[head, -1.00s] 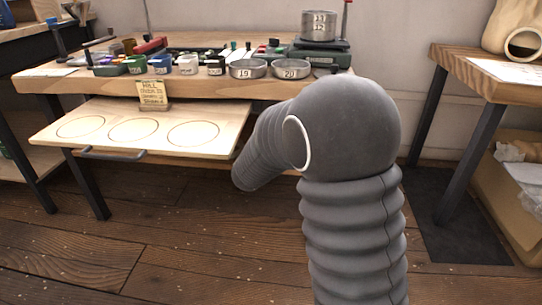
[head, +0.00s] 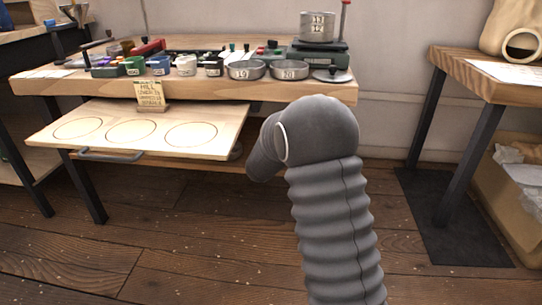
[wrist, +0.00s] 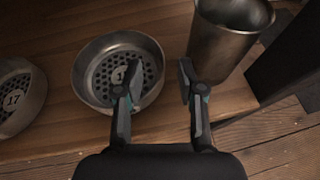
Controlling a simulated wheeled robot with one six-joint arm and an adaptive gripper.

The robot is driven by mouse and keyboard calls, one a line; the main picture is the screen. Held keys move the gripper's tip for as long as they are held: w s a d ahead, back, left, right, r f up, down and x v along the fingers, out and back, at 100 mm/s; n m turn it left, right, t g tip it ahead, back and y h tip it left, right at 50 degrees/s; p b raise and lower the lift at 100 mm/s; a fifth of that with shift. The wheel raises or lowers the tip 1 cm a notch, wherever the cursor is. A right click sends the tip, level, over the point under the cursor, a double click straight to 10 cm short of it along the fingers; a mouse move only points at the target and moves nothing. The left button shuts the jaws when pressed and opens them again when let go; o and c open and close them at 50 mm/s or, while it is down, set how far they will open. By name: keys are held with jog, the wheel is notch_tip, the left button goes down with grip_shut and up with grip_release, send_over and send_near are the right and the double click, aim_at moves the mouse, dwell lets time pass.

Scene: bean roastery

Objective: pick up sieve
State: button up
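In the wrist view, a round metal sieve (wrist: 92,58) with a perforated bottom and a partly hidden number tag lies on a wooden surface. A second sieve (wrist: 38,103), tagged 17, is cut off at the left edge. My gripper (wrist: 158,68) is open and empty. Its left finger overlaps the right part of the first sieve in the picture; I cannot tell whether they touch. In the head view, dishes tagged 19 (head: 246,77) and 20 (head: 289,76) stand on the bench, with a metal stack (head: 317,27) behind. My gripper is hidden there behind my arm.
A metal cup (wrist: 228,45) stands just right of my gripper's right finger. The wooden edge and floor lie close below. In the head view, a pull-out board (head: 90,143) with three circles projects from the bench (head: 190,91). A side table (head: 470,75) stands right.

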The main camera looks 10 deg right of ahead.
jog(key=x, duration=0.3)
jog(key=shift+w+d, duration=0.1)
grip_shut()
